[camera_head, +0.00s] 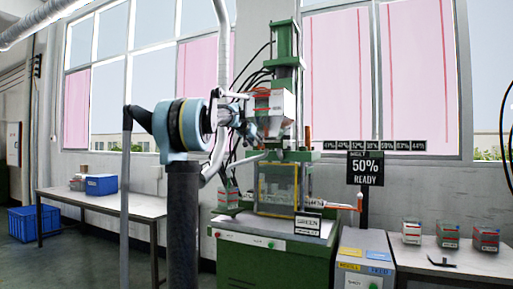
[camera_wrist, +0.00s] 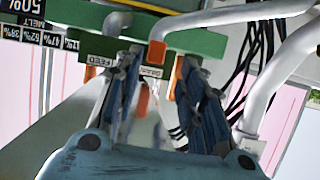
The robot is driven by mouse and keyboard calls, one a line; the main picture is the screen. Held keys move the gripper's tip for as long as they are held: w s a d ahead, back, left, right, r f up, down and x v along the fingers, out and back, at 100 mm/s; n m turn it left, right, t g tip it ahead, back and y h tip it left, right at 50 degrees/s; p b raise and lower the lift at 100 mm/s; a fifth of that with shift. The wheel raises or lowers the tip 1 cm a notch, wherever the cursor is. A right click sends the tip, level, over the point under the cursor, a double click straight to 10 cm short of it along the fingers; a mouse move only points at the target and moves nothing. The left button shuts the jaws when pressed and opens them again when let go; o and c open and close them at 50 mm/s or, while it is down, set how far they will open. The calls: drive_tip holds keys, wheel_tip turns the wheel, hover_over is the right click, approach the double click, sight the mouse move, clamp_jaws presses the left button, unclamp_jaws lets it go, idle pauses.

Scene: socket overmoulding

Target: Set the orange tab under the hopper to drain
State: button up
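The pale hopper (camera_head: 272,104) stands high on the green machine in the head view. My gripper (camera_head: 250,128) is at its left side, and its fingers are too small there to read. In the wrist view my gripper (camera_wrist: 158,75) has its two blue-grey fingers apart. Several orange pieces show between and beside them: one (camera_wrist: 156,54) at the green block, one (camera_wrist: 143,100) lower between the fingers. The block carries a FEED label (camera_wrist: 93,66) and a second small label (camera_wrist: 150,71) that I cannot read. I cannot tell which orange piece is the tab, its setting, or whether a finger touches it.
Grey pipes (camera_wrist: 290,65) and black cables (camera_wrist: 240,70) run close to the right of my gripper. A sign (camera_head: 365,168) reads 50% READY. Below are a clear guarded mould area (camera_head: 277,188), side tables (camera_head: 105,203) and a grey cabinet (camera_head: 365,245).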

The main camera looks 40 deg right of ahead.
drive_tip(key=v, duration=0.6)
drive_tip(key=shift+a, duration=0.15)
idle(0.3)
drive_tip(key=s+a+f+n+g+y, duration=0.1)
drive_tip(key=s+a+f+n+y, duration=0.3)
drive_tip(key=a+f, duration=1)
drive_tip(key=s+a+f+n+y, duration=0.1)
drive_tip(key=s+a+f+y, duration=0.1)
drive_tip(key=s+a+f, duration=0.85)
drive_tip(key=s+a+f+n+g+y, duration=0.1)
drive_tip(key=s+a+f+n+y, duration=0.1)
drive_tip(key=s+a+f, duration=0.4)
drive_tip(key=s+a+f+n+g+y, duration=0.1)
drive_tip(key=s+a+f+n, duration=0.1)
drive_tip(key=s+a+f, duration=0.5)
drive_tip(key=s+a+f+n+g+y, duration=0.1)
drive_tip(key=s+a+f+n+y, duration=0.1)
drive_tip(key=s+a+f, duration=0.5)
drive_tip(key=a+f+n, duration=0.1)
drive_tip(key=a+f, duration=0.5)
drive_tip(key=f, duration=0.5)
drive_tip(key=shift+a+g+y, duration=0.3)
drive_tip(key=shift+a+g, duration=0.05)
drive_tip(key=shift+g, duration=0.05)
drive_tip(key=shift+f, duration=0.15)
